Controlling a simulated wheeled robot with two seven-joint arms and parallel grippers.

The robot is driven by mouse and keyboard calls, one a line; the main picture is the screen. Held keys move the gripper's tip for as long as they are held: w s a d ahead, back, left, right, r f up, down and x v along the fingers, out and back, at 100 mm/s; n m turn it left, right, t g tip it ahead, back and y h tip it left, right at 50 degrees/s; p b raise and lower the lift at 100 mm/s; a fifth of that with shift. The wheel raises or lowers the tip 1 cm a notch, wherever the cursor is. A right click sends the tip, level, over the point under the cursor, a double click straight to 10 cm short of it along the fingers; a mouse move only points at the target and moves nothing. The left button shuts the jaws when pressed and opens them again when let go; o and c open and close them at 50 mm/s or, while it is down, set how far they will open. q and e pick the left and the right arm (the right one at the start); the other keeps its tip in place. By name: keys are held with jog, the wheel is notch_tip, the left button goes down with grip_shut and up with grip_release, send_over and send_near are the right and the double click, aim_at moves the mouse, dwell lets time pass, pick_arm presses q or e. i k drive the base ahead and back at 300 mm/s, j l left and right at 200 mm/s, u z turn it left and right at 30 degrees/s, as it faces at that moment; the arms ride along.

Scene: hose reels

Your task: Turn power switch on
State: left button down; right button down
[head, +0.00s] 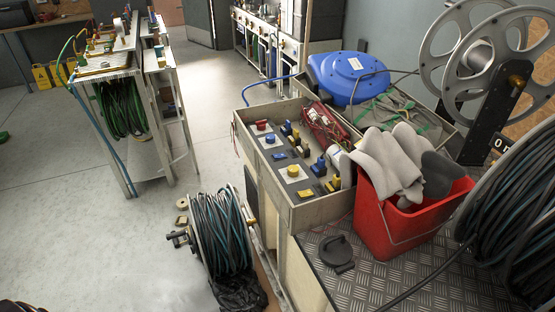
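An open wooden box on a bench holds a panel with coloured controls: a red knob (262,124), a blue knob (270,140) and a yellow knob (293,170). Small blue and yellow sockets (318,166) sit beside them. I cannot tell which of these, if any, is the power switch, or its position. A black round-topped piece (336,250) lies on the metal checker plate (385,285) in front of the box. Neither of my grippers shows in the head view; only a dark, unclear shape is at the bottom left edge.
A red bucket (386,225) with grey gloves (390,165) stands right of the box. A blue reel (350,77) is behind it, and a large metal reel (470,60) is at the right. A cable reel (220,230) stands on the floor. Open floor (90,230) lies left.

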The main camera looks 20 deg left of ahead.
aim_at(261, 125)
jog(key=i+j, duration=0.1)
jog(key=j, duration=0.5)
jog(key=i+j, duration=0.15)
jog(key=j, duration=0.45)
jog(key=i+j+z, duration=0.1)
jog(key=j, duration=0.45)
jog(key=i+j, duration=0.1)
jog(key=j, duration=0.5)
